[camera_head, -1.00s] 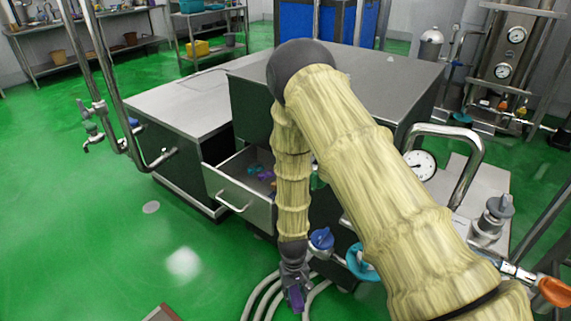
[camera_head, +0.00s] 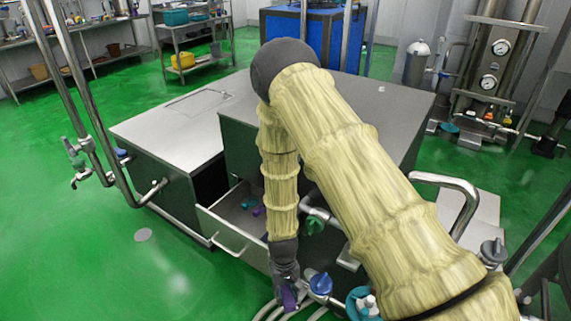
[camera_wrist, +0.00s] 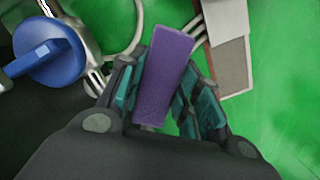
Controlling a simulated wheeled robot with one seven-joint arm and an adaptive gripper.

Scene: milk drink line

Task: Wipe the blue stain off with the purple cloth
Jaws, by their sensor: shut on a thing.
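My gripper (camera_head: 288,293) hangs low at the bottom middle of the head view, in front of the open drawer. It is shut on the purple cloth (camera_wrist: 163,78), which looks like a flat block between the fingers in the wrist view. The cloth also shows as a small purple patch in the head view (camera_head: 289,298). I cannot make out the blue stain in either view.
An open drawer (camera_head: 222,227) holds small coloured things under a steel cabinet (camera_head: 205,104). A blue-handled valve (camera_head: 321,284) is close right of my gripper; its blue knob (camera_wrist: 50,52) is at the wrist view's left. Pale hoses lie below. Green floor is free at left.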

